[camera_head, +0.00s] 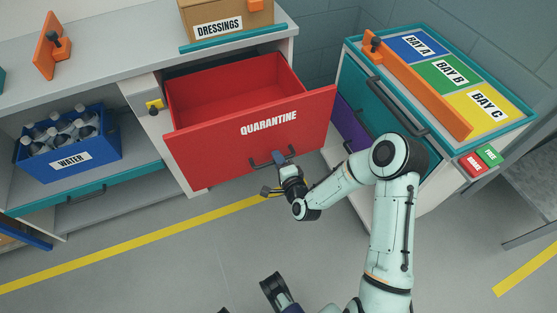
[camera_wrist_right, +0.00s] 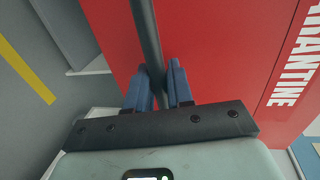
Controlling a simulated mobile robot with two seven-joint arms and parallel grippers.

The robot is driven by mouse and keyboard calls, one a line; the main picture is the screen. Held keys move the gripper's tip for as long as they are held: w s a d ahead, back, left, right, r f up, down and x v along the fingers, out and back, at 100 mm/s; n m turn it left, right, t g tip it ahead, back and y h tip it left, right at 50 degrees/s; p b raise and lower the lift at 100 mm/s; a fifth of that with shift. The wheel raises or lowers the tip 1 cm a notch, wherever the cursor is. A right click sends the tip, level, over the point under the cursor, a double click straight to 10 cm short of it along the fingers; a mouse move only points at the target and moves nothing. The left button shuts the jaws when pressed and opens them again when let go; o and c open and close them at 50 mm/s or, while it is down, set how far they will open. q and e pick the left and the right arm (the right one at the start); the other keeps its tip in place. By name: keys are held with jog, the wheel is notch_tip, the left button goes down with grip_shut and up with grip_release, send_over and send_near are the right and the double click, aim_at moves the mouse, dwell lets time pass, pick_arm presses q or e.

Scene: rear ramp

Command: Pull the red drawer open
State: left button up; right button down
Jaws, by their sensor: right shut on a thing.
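The red drawer (camera_head: 215,140), marked QUARANTINE, stands pulled well out of the white cabinet, and its empty-looking inside shows from above. Its dark bar handle (camera_head: 262,163) is on the front panel. My right gripper (camera_head: 283,158) is shut on the handle. In the right wrist view, the blue fingers of the right gripper (camera_wrist_right: 160,88) stand on both sides of the handle bar (camera_wrist_right: 147,45), with the red drawer front (camera_wrist_right: 220,50) behind. A dark part, apparently of my left gripper (camera_head: 276,292), shows at the bottom edge; its jaws cannot be made out.
A blue WATER crate (camera_head: 68,153) with several bottles sits on the shelf at left. A DRESSINGS box (camera_head: 228,20) stands on the counter. At right is a cabinet with BAY trays (camera_head: 445,75) and an orange bar (camera_head: 415,85). Floor in front is clear.

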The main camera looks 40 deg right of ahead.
jog(key=c, duration=1.1)
grip_release()
jog(key=shift+c, duration=0.2)
pick_arm(q)
jog(key=s+d+r+g+h+p, duration=0.1)
jog(key=s+d+r+g+p, duration=0.1)
jog(key=s+r+p, duration=0.4)
jog(key=shift+s+d+r+p, duration=0.25)
jog(key=shift+s+r+p, duration=0.05)
jog(key=shift+r, duration=0.15)
pick_arm(e)
jog(key=v, duration=1.3)
jog(key=shift+s, duration=0.15)
jog(key=shift+a, duration=0.1)
